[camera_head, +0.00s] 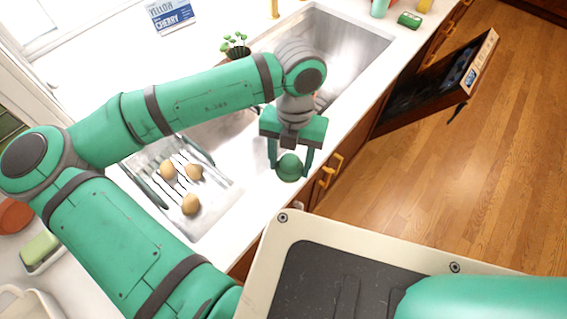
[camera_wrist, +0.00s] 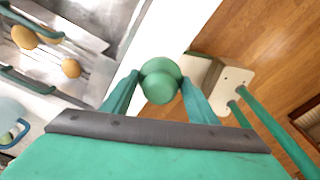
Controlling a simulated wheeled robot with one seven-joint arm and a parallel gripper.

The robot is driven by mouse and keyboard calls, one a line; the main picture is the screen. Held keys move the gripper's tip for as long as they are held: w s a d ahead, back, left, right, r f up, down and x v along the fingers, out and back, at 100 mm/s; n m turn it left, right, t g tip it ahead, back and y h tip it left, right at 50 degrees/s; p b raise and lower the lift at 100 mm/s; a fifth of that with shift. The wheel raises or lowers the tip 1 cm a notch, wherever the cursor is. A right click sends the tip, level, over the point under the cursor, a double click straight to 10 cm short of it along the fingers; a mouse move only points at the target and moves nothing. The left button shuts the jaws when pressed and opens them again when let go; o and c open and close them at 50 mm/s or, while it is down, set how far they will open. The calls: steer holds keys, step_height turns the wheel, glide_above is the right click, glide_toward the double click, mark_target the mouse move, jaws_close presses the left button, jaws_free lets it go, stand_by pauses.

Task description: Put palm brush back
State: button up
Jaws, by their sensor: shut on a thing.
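The palm brush (camera_head: 289,167) shows as a round green knob. My gripper (camera_head: 290,174) is shut on it, with one finger on each side. It hangs over the counter's front edge by the sink, above the cabinet fronts. In the wrist view the green knob of the palm brush (camera_wrist: 160,80) sits between the fingertips of my gripper (camera_wrist: 160,88). The bristles are hidden beneath the knob. I cannot tell how high it is above the counter.
A rack (camera_head: 150,187) with brown round items lies in the near sink basin. The far basin (camera_head: 335,45) looks empty. A green sponge (camera_head: 40,248) lies in a white dish at left. A potted plant (camera_head: 236,47) stands behind the sink.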

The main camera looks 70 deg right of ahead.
mark_target(288, 166)
steer(key=shift+w+d+f, duration=0.25)
steer(key=shift+d+f, duration=0.1)
steer(key=shift+f, duration=0.1)
steer(key=shift+w+d+f, duration=0.2)
steer(key=shift+d+f, duration=0.1)
steer(key=shift+f, duration=0.15)
steer(key=f, duration=0.3)
steer(key=shift+w+d+f, duration=0.1)
steer(key=shift+d+f, duration=0.1)
steer(key=shift+f, duration=0.1)
steer(key=shift+f, duration=0.1)
steer(key=o, duration=1)
steer(key=shift+r, duration=0.3)
steer(key=r, duration=0.4)
steer(key=d+r, duration=0.1)
steer(key=r, duration=0.6)
steer(key=shift+d+r, duration=0.2)
steer(key=shift+r, duration=0.1)
